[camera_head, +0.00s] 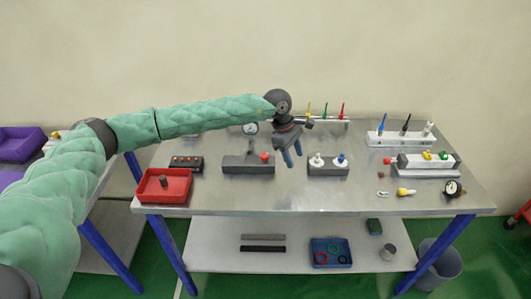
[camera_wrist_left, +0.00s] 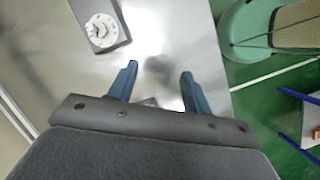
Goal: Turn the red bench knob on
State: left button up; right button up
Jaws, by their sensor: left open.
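A red knob (camera_head: 265,157) sits at the right part of a dark grey block (camera_head: 240,168) near the middle of the bench; its turned position is too small to tell. My left gripper (camera_head: 293,160) is open and empty, fingers pointing down, just right of the red knob and apart from it. In the left wrist view the open fingers (camera_wrist_left: 159,72) have bare metal bench between them. A white round part on a grey block (camera_wrist_left: 101,28) shows there above the left finger; I cannot tell which block it is. The red knob is not recognisable in that view.
Right of my gripper stands a block (camera_head: 328,171) with white and blue knobs. A red tray (camera_head: 178,199) and a block with orange buttons (camera_head: 186,163) are at left. A gauge (camera_head: 250,128) rises behind the red knob's block. The bench front (camera_head: 320,198) is clear.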

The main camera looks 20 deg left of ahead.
aim_at(265, 155)
pick_arm(q)
jog(key=w+a+r+y, duration=0.1)
jog(key=a, duration=0.2)
jog(key=w+a+r+y, duration=0.1)
jog(key=a, duration=0.3)
jog(key=w+a+y, duration=0.1)
jog(key=a, duration=0.2)
jog(key=shift+w+a+r+y, duration=0.3)
jog(key=shift+w+r, duration=0.05)
jog(key=shift+r, duration=0.05)
jog(key=shift+a, duration=0.2)
jog(key=shift+f+p, duration=2.05)
jog(key=shift+f, duration=1.8)
pick_arm(e)
jog(key=s+d+f, duration=0.2)
jog(key=s+f, duration=0.2)
jog(key=s, duration=0.7)
jog(key=shift+s+d+f+g, duration=0.2)
jog(key=shift+s+f+g, duration=0.15)
jog(key=shift+f+g, duration=0.05)
pick_arm(q)
jog(key=c, duration=1)
jog(key=shift+o, duration=0.2)
pick_arm(e)
jog(key=shift+f, duration=0.1)
